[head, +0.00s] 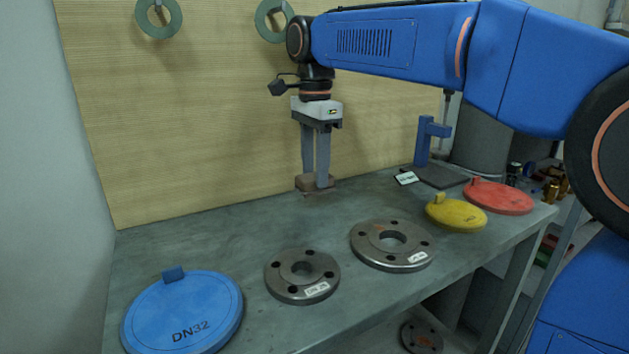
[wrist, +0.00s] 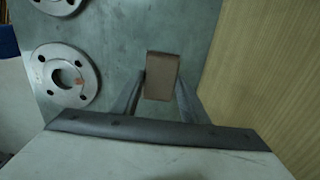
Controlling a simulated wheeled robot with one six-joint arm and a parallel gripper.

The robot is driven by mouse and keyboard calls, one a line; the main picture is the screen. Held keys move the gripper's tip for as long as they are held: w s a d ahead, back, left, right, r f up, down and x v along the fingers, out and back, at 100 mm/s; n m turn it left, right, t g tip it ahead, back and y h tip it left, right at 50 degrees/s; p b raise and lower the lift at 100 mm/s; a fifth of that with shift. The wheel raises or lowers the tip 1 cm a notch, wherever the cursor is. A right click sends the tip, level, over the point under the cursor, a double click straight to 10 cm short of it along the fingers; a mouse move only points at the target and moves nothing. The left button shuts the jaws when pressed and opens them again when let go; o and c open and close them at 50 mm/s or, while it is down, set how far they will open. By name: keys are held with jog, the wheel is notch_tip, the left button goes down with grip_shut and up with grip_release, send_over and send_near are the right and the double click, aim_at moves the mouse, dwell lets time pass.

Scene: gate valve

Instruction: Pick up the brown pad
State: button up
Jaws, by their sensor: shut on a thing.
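The brown pad (head: 316,184) is a small flat block held between the fingertips of my gripper (head: 316,178) in the head view. It is near the back of the grey workbench (head: 200,245), in front of the wooden board. My gripper points straight down and is shut on the pad. In the wrist view the pad (wrist: 162,76) sits between the two fingers (wrist: 160,90). It appears a little above the bench top, but the gap is hard to judge.
Two steel flanges (head: 302,275) (head: 391,245) lie in front of the gripper. A blue DN32 cover (head: 185,308) lies front left; yellow (head: 456,214) and red (head: 499,197) covers lie right. A blue stand (head: 424,143) is behind. The wooden board (head: 200,130) rises behind the bench.

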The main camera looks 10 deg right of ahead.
notch_tip(320, 180, up, 3)
jog(key=shift+r, duration=0.1)
jog(key=shift+s+d, duration=0.1)
jog(key=shift+s, duration=0.1)
jog(key=s+d, duration=0.3)
jog(key=s, duration=0.6)
jog(key=s+d, duration=0.4)
jog(key=s, duration=0.4)
jog(key=shift+s+d, duration=0.2)
jog(key=shift+s, duration=0.15)
